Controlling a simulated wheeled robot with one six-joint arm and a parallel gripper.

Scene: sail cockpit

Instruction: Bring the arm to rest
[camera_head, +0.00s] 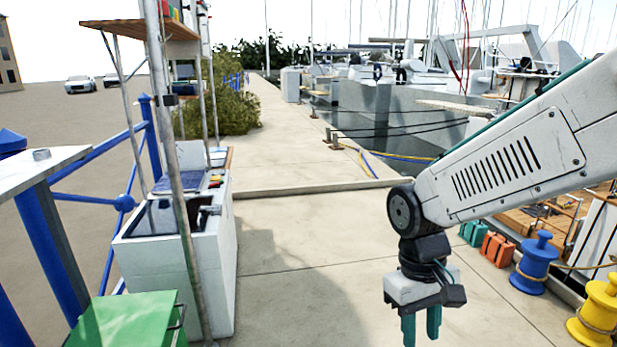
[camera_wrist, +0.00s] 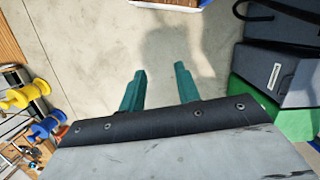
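My gripper (camera_head: 421,326) hangs at the end of my white arm on the right side of the head view, pointing down over the pale concrete dock (camera_head: 300,270). Its two teal fingers are apart, with nothing between them. In the wrist view the fingers of my gripper (camera_wrist: 160,84) also stand apart, with only bare concrete (camera_wrist: 200,35) showing between and beyond them. The arm is partly bent, its long link sloping down from the upper right.
A white sink unit (camera_head: 180,270) and a green box (camera_head: 125,320) stand at left. Blue (camera_head: 535,262) and yellow (camera_head: 600,312) bollards line the right edge, near teal (camera_head: 473,232) and orange (camera_head: 497,249) cases. Boats and water lie beyond. The middle walkway is clear.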

